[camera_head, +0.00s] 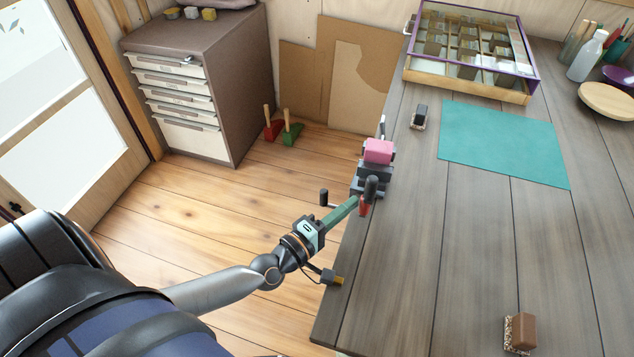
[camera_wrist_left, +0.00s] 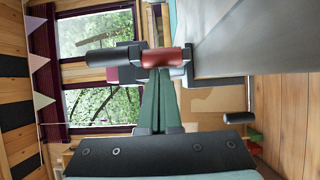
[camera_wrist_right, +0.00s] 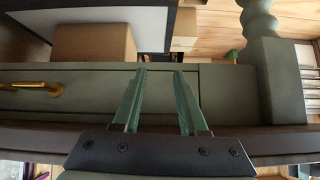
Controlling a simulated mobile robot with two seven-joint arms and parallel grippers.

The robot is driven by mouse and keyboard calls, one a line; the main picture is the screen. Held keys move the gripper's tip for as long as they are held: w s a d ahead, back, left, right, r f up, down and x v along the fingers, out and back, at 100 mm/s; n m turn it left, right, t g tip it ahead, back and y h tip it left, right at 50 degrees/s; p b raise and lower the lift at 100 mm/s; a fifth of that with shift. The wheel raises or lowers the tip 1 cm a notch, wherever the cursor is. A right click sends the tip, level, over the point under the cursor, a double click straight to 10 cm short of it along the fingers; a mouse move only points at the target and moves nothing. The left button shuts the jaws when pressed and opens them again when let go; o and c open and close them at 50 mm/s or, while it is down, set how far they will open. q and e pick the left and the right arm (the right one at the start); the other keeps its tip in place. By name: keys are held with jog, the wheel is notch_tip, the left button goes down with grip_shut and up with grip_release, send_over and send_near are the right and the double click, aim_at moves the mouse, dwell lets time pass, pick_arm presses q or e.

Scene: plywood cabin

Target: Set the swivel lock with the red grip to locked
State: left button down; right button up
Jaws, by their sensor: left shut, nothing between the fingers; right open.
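The red grip (camera_head: 364,207) is at the left edge of the wooden table, below a black knob (camera_head: 371,187). In the left wrist view the red grip (camera_wrist_left: 162,58) lies across the fingertips, in line with a black handle part (camera_wrist_left: 103,58). My left gripper (camera_head: 353,203) is shut, with nothing between its fingers. Its tips are at the red grip, touching or very near it; I cannot tell which. The lock's setting is not clear. My right gripper (camera_wrist_right: 160,73) is open and empty in front of a grey-green drawer front (camera_wrist_right: 80,92); it is outside the head view.
A pink block (camera_head: 379,151) on a dark fitting stands at the table edge just behind. A teal mat (camera_head: 503,142), a small black block (camera_head: 420,116) and a brown block (camera_head: 520,333) lie on the table (camera_head: 440,240). A compartmented case (camera_head: 466,80) stands at the back.

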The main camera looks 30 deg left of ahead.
pick_arm(q)
jog(key=v, duration=1.1)
jog(key=shift+b, duration=0.45)
pick_arm(e)
jog(key=shift+f, duration=0.45)
jog(key=shift+s, duration=0.15)
